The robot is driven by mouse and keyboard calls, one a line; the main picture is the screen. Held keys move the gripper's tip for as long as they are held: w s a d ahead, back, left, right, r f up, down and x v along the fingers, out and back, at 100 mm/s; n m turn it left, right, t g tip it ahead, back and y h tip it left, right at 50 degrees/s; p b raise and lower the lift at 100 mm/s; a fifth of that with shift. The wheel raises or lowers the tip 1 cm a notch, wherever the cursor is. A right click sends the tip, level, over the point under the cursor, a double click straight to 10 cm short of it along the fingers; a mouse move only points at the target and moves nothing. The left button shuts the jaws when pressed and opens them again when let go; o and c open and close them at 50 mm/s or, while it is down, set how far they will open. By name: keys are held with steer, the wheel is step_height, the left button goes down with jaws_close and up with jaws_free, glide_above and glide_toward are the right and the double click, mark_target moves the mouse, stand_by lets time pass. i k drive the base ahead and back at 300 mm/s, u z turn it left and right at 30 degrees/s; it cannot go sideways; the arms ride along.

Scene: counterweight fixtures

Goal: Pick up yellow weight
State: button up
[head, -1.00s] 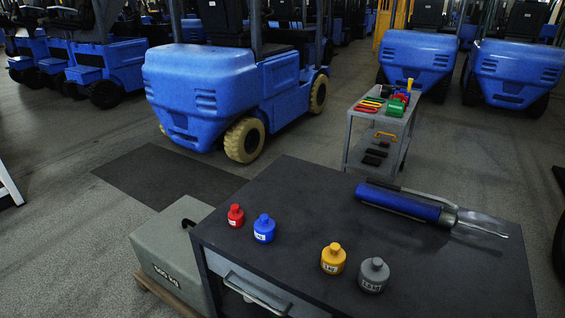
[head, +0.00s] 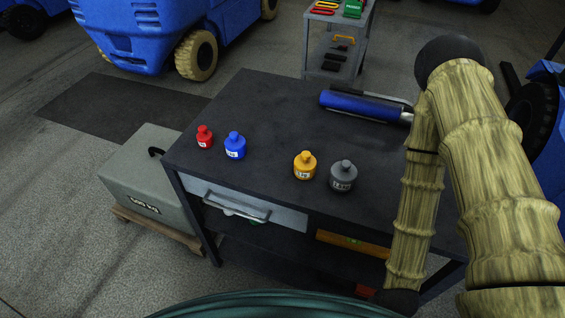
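The yellow weight (head: 305,166) stands upright on the dark tabletop (head: 262,110), near its front edge in the head view. It has a knob on top and a pale label. A grey weight (head: 343,177) stands close to its right. A blue weight (head: 235,146) and a smaller red weight (head: 204,138) stand to its left. My arm is at the right, bent, with its forearm hanging down in front of the table. My gripper is not in view, and nothing is seen touching the yellow weight.
A blue cylindrical tool (head: 362,105) lies at the table's back right, partly hidden by my arm. A grey 500 kg block (head: 150,178) sits on a pallet to the left. A cart (head: 337,62) and blue forklifts (head: 130,35) stand behind. The tabletop's back middle is clear.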

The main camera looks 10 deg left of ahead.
mark_target(305, 164)
steer(key=u, duration=2.05)
steer(key=k, duration=1.6)
steer(key=z, duration=0.3)
